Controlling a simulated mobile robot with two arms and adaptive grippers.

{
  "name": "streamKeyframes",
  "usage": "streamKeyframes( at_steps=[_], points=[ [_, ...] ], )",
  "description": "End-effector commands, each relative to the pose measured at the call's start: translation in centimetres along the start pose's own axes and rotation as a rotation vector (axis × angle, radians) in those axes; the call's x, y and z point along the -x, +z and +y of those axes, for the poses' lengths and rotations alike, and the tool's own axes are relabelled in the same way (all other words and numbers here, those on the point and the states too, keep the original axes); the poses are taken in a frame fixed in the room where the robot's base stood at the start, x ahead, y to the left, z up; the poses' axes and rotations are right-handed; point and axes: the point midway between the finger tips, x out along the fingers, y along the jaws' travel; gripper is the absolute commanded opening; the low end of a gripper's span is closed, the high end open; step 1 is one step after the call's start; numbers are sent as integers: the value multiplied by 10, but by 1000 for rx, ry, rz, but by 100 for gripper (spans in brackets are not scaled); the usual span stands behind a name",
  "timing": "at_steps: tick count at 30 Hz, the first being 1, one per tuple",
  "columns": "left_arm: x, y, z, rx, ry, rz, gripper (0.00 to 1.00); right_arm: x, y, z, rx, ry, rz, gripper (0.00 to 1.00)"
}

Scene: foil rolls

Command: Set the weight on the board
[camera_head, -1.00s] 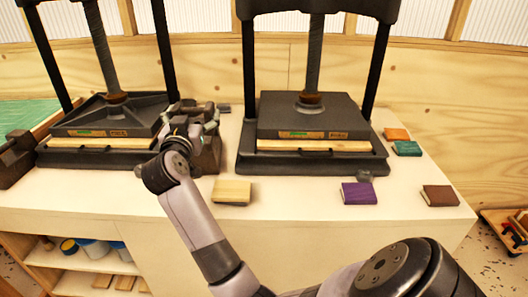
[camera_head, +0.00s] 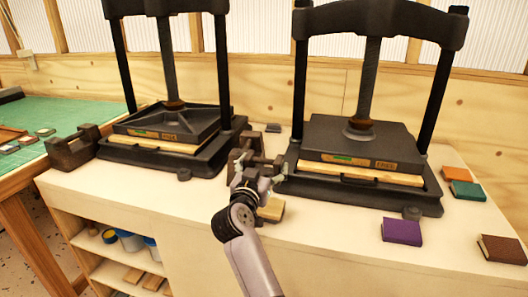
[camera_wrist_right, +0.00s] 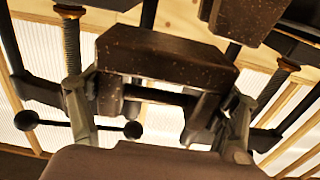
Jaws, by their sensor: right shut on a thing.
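A dark, rusty brown weight (camera_head: 240,152) with a handle is held by my right gripper (camera_head: 262,176) between the two presses. In the right wrist view the weight (camera_wrist_right: 165,62) fills the middle, with the fingers of my right gripper (camera_wrist_right: 160,112) on either side of its handle. I cannot tell how high it is above the worktop. A pale wooden board (camera_head: 270,210) lies on the worktop, just in front of the gripper and partly hidden by it. A second dark weight (camera_head: 72,150) stands at the left end. My left gripper is not in view.
Two black presses, left (camera_head: 165,150) and right (camera_head: 365,180), stand on the pale worktop (camera_head: 130,192). Purple (camera_head: 402,231), brown (camera_head: 502,249), orange (camera_head: 455,174) and teal (camera_head: 467,190) books lie at the right. A green mat (camera_head: 50,115) is at far left.

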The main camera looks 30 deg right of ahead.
Motion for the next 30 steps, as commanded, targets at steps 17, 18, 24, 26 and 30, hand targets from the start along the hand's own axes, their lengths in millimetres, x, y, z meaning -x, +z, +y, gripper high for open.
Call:
streamKeyframes(
  at_steps=[17, 18, 24, 26, 30],
  points=[
    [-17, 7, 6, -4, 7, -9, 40, 0, 63, 0, -1, -1, 9, 21],
    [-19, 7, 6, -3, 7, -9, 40, 0, 68, 0, -2, -1, 9, 21],
    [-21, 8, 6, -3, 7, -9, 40, 0, 81, 0, -4, -1, 10, 21],
    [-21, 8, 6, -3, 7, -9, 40, 0, 81, 0, -4, -1, 11, 21],
    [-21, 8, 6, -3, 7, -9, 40, 0, 81, 0, -4, -1, 11, 21]
  ],
)
